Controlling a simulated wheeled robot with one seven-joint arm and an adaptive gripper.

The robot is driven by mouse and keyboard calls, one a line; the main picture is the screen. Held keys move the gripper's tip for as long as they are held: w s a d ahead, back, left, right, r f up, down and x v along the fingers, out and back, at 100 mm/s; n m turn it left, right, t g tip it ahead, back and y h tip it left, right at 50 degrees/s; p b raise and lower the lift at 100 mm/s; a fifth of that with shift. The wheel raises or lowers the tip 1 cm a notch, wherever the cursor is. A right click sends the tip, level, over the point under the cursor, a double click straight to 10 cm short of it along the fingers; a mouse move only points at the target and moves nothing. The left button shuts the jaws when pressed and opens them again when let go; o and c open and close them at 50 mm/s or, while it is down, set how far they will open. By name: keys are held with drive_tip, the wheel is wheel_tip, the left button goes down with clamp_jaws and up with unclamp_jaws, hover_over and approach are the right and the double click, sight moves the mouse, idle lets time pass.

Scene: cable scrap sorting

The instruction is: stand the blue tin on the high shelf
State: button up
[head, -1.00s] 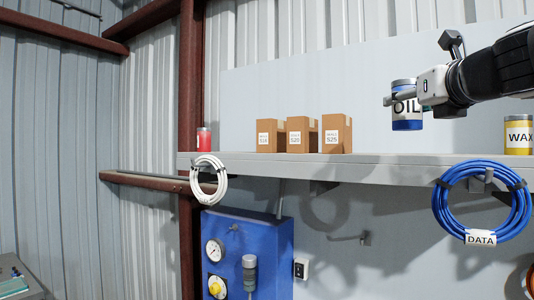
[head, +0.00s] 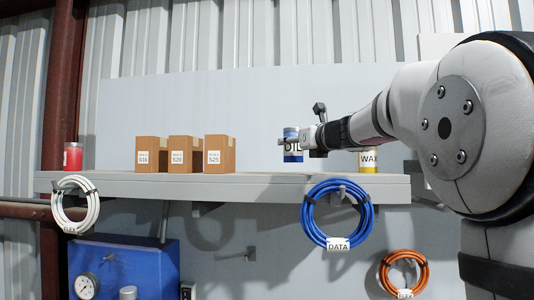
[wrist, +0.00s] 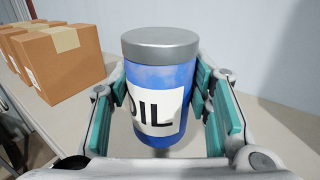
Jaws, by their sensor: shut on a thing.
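The blue tin (head: 292,157), with a grey lid and a white OIL label, is upright in my gripper (head: 298,143). In the head view it is a little above the high shelf (head: 110,187), between the cardboard boxes and the yellow tin. In the wrist view the tin (wrist: 150,75) is between the teal finger pads of my gripper (wrist: 161,88), which is shut on its sides. The underside of the tin is hidden in the wrist view.
Several cardboard boxes, one of them this box (head: 219,155), stand left of the tin. A red tin (head: 73,156) stands at the shelf's left end. A yellow WAX tin (head: 368,167) stands close on the right. A blue cable coil (head: 308,215) hangs below the shelf edge.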

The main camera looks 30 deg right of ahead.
sight(299, 153)
drive_tip(key=shift+f, duration=1.45)
drive_tip(key=shift+f+b, duration=0.1)
drive_tip(key=shift+b, duration=0.2)
drive_tip(key=o, duration=1.5)
drive_tip(key=shift+c, duration=0.2)
